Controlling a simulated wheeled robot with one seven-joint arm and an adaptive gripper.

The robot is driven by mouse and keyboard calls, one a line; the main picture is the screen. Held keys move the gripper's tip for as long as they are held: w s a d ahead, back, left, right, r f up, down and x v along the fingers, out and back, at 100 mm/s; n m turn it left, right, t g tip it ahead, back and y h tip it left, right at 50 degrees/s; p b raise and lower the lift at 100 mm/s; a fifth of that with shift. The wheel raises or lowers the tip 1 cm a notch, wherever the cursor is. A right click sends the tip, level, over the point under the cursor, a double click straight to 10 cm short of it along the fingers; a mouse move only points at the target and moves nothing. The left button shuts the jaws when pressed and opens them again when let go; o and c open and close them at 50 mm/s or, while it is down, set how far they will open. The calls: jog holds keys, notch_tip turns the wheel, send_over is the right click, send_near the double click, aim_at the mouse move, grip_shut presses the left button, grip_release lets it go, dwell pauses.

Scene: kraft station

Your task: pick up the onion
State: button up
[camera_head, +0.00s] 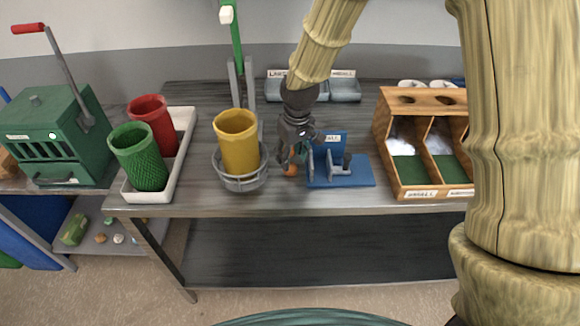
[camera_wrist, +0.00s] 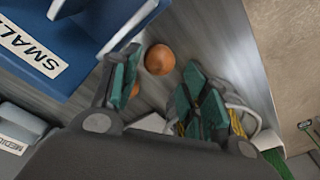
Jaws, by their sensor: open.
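A round orange-brown onion (camera_wrist: 159,59) lies on the grey metal tabletop in the wrist view, just beyond and between my fingertips, apart from them. In the head view an orange patch, likely the onion (camera_head: 290,170), shows under my gripper (camera_head: 297,152), between the yellow cup and the blue stand. My gripper (camera_wrist: 160,88) is open, with its two teal fingers spread and nothing held between them. A second orange-brown patch (camera_wrist: 134,91) shows through the left finger; I cannot tell whether it is a separate thing.
The blue stand (camera_head: 345,176), labelled "SMALL" in the wrist view (camera_wrist: 35,70), is close on one side. The yellow cup (camera_head: 238,145) in a grey ring holder (camera_head: 240,183) is close on the other. A wooden divided box (camera_head: 395,150) stands right; a white tray (camera_head: 182,150) with cups stands left.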

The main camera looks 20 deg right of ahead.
aim_at(291, 163)
jog(key=shift+s+f, duration=0.1)
jog(key=shift+f, duration=0.2)
jog(key=shift+w+a+f+p, duration=0.1)
jog(key=shift+w+f+p, duration=0.15)
jog(key=shift+f+p, duration=0.35)
jog(key=shift+w+a+f+p, duration=0.1)
jog(key=shift+w+f+p, duration=0.15)
jog(key=shift+f, duration=0.5)
jog(key=shift+w+f+p, duration=0.1)
jog(key=shift+f+p, duration=0.2)
jog(key=shift+f, duration=0.8)
jog(key=shift+c, duration=0.2)
jog(key=c, duration=0.6)
